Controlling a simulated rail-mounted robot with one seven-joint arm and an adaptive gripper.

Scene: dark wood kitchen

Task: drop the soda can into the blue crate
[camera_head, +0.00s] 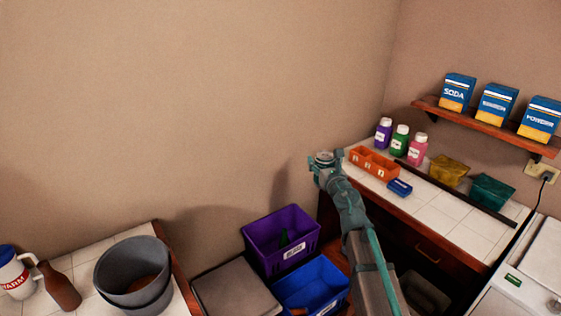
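My gripper (325,163) is at the far end of my arm, raised near the left end of the tiled counter. A small round silvery top shows between its fingers; it looks like the soda can (323,156), upright, with its body mostly hidden by the gripper. The fingers sit on either side of it. The blue crate (340,276) is low on the floor, below and slightly left of my gripper in the picture. Its open top faces up, and a small orange-brown thing shows at its lower edge.
A purple crate (255,232) with a dark green thing inside stands behind the blue crate. A grey-lidded box (234,292) is left of it. The counter holds an orange tray (376,161), bottles and small boxes. A shelf (480,123) holds several blue packets.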

